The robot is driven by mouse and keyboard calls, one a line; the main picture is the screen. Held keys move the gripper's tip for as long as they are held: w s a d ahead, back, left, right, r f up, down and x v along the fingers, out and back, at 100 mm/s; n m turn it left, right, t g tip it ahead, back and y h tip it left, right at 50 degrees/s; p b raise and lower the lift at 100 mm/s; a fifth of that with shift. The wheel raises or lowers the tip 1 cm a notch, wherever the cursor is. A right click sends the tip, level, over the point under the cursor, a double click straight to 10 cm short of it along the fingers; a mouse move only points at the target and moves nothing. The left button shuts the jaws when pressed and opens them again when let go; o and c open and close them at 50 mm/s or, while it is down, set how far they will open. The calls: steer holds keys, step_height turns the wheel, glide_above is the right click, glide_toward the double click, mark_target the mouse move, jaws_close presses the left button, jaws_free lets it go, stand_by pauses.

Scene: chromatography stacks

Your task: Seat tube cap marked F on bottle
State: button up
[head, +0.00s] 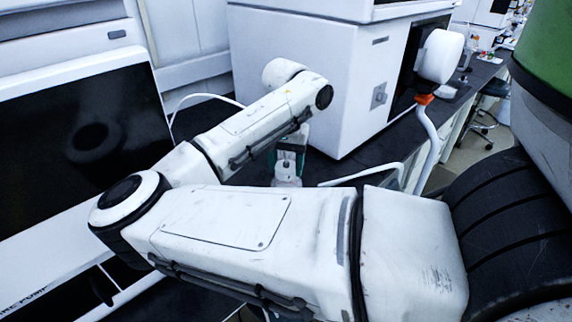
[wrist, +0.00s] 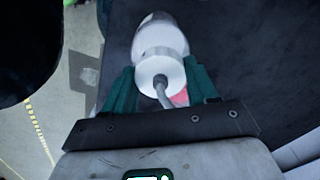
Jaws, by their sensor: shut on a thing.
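My gripper (wrist: 160,80) has its green fingers shut on a white round tube cap (wrist: 158,72). A grey tube (wrist: 174,98) comes out of the cap's middle. No letter F can be read on it. A pale bottle (wrist: 160,36) shows just beyond the cap, in line with it. I cannot tell whether the cap touches the bottle or sits on it. In the head view my gripper (head: 289,158) points down behind my arm, with a whitish piece (head: 287,172) below it, too small to make out.
A dark bench top (wrist: 245,60) lies around the bottle, and the floor (wrist: 35,110) shows at left. In the head view a large white instrument (head: 300,75) stands close behind my gripper. Another instrument with a black panel (head: 70,130) stands at left. A pale tube (head: 355,177) crosses the bench.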

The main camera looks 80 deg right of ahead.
steer(key=o, duration=1.2)
steer(key=shift+c, duration=0.2)
steer(key=shift+o, duration=0.4)
steer(key=shift+o, duration=0.8)
steer(key=shift+r+p, duration=0.9)
steer(key=shift+r, duration=2.6)
steer(key=shift+r, duration=0.1)
